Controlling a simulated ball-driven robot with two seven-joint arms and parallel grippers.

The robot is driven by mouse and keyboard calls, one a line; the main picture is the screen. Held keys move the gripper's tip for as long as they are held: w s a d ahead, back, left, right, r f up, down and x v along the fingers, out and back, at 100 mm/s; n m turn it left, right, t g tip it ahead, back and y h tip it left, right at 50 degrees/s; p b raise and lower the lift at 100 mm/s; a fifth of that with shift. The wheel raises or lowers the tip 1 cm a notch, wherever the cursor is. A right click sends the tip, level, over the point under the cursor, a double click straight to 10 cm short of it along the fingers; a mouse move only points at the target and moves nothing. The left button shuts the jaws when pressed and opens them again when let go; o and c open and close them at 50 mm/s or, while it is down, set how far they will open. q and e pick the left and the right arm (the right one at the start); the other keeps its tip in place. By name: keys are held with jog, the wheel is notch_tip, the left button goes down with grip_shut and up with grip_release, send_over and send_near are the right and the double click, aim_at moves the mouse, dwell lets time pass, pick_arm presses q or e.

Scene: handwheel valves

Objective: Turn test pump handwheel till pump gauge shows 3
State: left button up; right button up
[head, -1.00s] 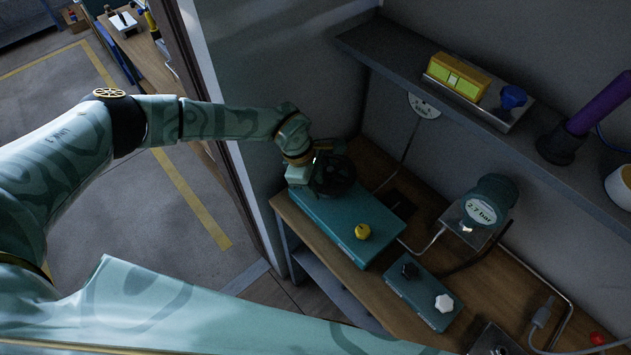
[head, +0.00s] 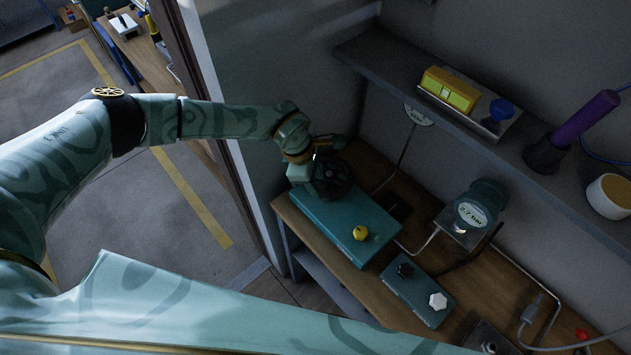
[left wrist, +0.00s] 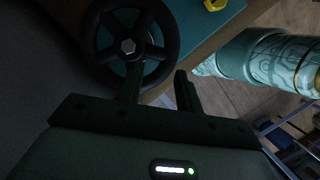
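The test pump is a teal box (head: 335,222) on the wooden bench, with a black handwheel (head: 334,178) on its far left end and a yellow knob (head: 360,233) on top. The handwheel (left wrist: 128,45) also shows in the left wrist view, with spokes and a pale hub nut. My left gripper (head: 316,160) is at the wheel. In the left wrist view its two fingers (left wrist: 160,85) stand apart, one over the rim's near part, the other outside the rim. Contact cannot be told. The round gauge (head: 472,213) behind the pump reads 2.7 bar. My right gripper is out of view.
A smaller teal box (head: 418,292) with a black and a white knob stands in front of the gauge. A shelf (head: 400,85) above holds a yellow device (head: 449,90) and a purple-handled tool (head: 590,115). A wall edge (head: 215,70) stands left of the bench.

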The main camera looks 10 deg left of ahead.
pick_arm(q)
jog(key=shift+s, duration=0.15)
jog(key=shift+d, duration=0.1)
jog(key=shift+r, duration=0.35)
notch_tip(320, 180, up, 3)
jog(key=p, duration=0.3)
jog(key=shift+r, duration=0.2)
jog(key=shift+f, duration=0.15)
